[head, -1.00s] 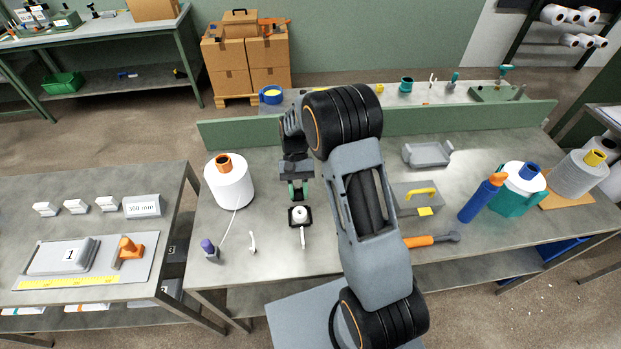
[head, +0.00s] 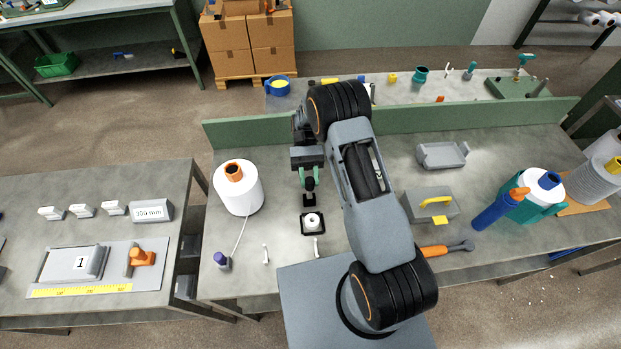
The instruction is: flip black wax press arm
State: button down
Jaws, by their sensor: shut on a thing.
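The wax holder (head: 313,233) is a small black square frame with a white wax ring (head: 312,220) in it, on the grey bench in front of my gripper. The black press arm (head: 309,200) shows as a small dark piece just behind the wax ring, standing back from it and leaving the ring uncovered. My gripper (head: 309,184) has green fingers and is shut on the black press arm, at the far side of the holder. The fingertips partly hide the arm, so its exact tilt is hard to tell.
A white yarn cone (head: 238,190) stands left of my gripper, its thread running down to the front. A purple-capped piece (head: 221,262) and small white hooks (head: 265,254) stand near the front edge. A green ledge (head: 430,120) runs behind.

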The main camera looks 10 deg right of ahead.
jog(key=shift+w, duration=0.15)
dwell(0.3)
jog(key=c, duration=0.9)
grip_release()
jog(key=shift+o, duration=0.2)
